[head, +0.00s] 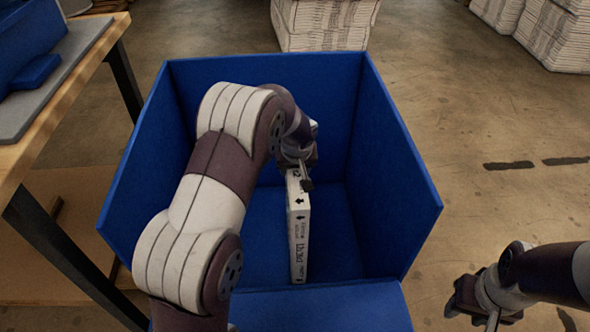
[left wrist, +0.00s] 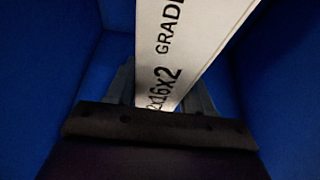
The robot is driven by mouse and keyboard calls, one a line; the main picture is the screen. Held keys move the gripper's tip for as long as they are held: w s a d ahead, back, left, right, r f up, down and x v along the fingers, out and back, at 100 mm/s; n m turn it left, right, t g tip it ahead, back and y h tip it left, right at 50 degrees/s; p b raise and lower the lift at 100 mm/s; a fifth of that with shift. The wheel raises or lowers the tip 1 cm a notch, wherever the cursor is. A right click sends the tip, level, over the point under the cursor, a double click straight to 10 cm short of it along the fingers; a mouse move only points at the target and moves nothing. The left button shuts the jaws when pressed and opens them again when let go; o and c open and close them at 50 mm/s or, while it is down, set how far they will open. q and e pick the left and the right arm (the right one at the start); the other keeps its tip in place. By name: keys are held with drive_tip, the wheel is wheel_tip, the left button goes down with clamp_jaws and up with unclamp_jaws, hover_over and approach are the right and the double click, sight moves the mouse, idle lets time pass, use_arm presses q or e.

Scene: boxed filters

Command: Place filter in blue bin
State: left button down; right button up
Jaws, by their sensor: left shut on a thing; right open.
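The filter (head: 299,232) is a thin white boxed slab with black print and arrows. It hangs upright, edge toward me, inside the blue bin (head: 408,195). My left gripper (head: 301,172) is shut on its top end. The left wrist view shows the filter (left wrist: 185,45) between the two fingers (left wrist: 165,100), with blue walls around. I cannot tell whether the filter's lower end touches the bin floor. My right gripper (head: 482,312) is open and empty, outside the bin at the lower right. My left arm hides part of the bin's left side.
A wooden-topped table (head: 60,95) with dark legs stands at the left, close to the bin, with blue items on it.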

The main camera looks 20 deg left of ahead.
use_arm(q)
drive_tip(key=shift+f, duration=0.2)
drive_tip(key=shift+c, duration=2.1)
unclamp_jaws()
drive_tip(key=shift+r, duration=0.1)
drive_tip(key=p+v, duration=0.5)
drive_tip(key=v, duration=0.7)
drive_tip(key=shift+s+r, duration=0.1)
drive_tip(key=shift+s, duration=0.05)
drive_tip(key=s+d+m+g+h, duration=0.1)
drive_tip(key=s+m, duration=0.1)
drive_tip(key=s, duration=0.8)
drive_tip(key=s+d+f+m+g+h, duration=0.1)
drive_tip(key=s+d+m, duration=0.1)
drive_tip(key=s, duration=0.9)
drive_tip(key=shift+s+d+m+g, duration=0.25)
drive_tip(key=shift+d+m+g, duration=0.05)
drive_tip(key=shift+m, duration=0.4)
